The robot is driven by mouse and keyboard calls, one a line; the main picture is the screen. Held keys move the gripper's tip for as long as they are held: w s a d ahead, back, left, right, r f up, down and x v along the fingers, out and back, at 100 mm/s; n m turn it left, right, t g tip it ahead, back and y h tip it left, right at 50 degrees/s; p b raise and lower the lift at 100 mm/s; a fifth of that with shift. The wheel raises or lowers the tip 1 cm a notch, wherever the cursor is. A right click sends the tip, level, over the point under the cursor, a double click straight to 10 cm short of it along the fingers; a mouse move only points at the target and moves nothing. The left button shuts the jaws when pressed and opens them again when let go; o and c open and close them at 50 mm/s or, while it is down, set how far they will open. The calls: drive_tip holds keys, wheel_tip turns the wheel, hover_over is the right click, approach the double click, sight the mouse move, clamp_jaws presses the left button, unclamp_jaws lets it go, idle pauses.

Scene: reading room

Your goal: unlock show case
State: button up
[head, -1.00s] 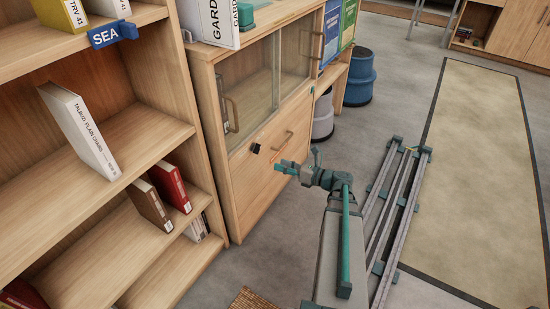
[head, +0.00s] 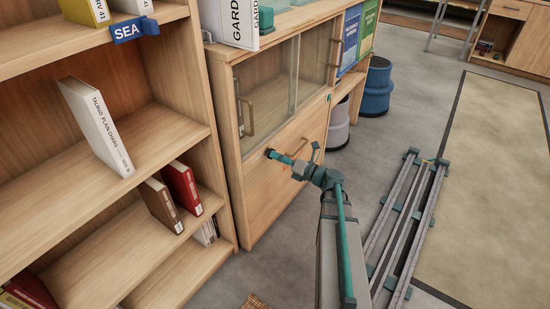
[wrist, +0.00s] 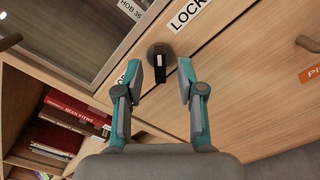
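The show case (head: 262,185) is a wooden cabinet with a glazed upper section. Its dark round lock knob (wrist: 160,50) with a white mark sits on the front just below the glass. A label reading LOCK (wrist: 188,14) is at the knob's upper right; another label, starting with O (wrist: 124,78), is partly hidden behind my left finger. My gripper (wrist: 172,76) is open, its fingertips close in front of the knob with a gap between them. Contact cannot be told. In the head view, my gripper (head: 280,157) reaches the knob and mostly hides it.
An open bookshelf (head: 150,150) with leaning books stands left of the show case. Handles (head: 294,149) stick out from the drawer and the glass doors. Stools (head: 377,88) stand beyond the case. The floor to the right holds my rail, with a beige rug beyond it.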

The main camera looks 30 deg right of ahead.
drive_tip(key=shift+x, duration=0.95)
clamp_jaws()
